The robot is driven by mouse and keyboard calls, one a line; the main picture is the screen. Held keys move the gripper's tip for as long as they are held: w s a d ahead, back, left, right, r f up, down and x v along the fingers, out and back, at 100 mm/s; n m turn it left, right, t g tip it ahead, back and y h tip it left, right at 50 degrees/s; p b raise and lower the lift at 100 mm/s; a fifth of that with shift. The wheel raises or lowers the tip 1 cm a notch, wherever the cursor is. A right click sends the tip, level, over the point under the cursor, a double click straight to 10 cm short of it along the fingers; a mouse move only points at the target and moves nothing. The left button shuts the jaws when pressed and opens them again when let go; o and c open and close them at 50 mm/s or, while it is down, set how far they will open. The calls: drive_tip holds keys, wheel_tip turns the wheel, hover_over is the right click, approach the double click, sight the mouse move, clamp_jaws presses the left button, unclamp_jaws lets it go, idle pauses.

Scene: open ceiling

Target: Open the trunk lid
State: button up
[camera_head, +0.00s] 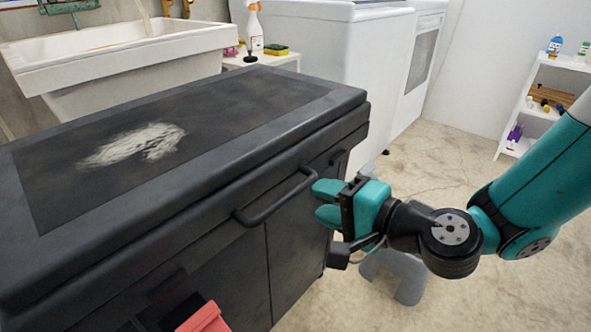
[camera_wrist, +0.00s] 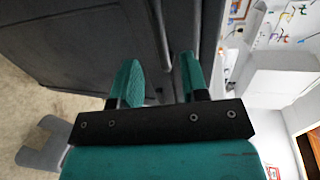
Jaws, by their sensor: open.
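The dark grey trunk (camera_head: 215,265) stands at the left in the head view. Its lid (camera_head: 285,92) lies flat and shut, with a pale smear on top. A dark bar handle (camera_head: 272,205) is on the front, just below the lid. My teal gripper (camera_head: 321,202) is open, with its fingers pointing at the trunk's front near the handle's right end. In the wrist view, my gripper (camera_wrist: 160,70) has the dark trunk front (camera_wrist: 90,45) ahead of it. A dark bar-like edge runs between the fingers. I cannot tell whether they touch the handle.
A white sink (camera_head: 140,50) stands behind the trunk. A white appliance (camera_head: 330,60) and a small table with a spray bottle (camera_head: 254,28) are at the back. A white shelf (camera_head: 540,95) is at the right. A grey stool-like object (camera_head: 400,275) stands below my gripper.

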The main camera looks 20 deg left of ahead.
sight(299, 192)
drive_tip(key=p+x, duration=0.1)
drive_tip(key=x, duration=0.2)
drive_tip(key=p+x, duration=0.2)
drive_tip(key=x, duration=0.1)
drive_tip(key=shift+r, duration=0.25)
drive_tip(key=shift+w+a+f+p, duration=0.15)
drive_tip(key=shift+a+f+p, duration=0.1)
drive_tip(key=shift+a+p, duration=0.15)
clamp_jaws()
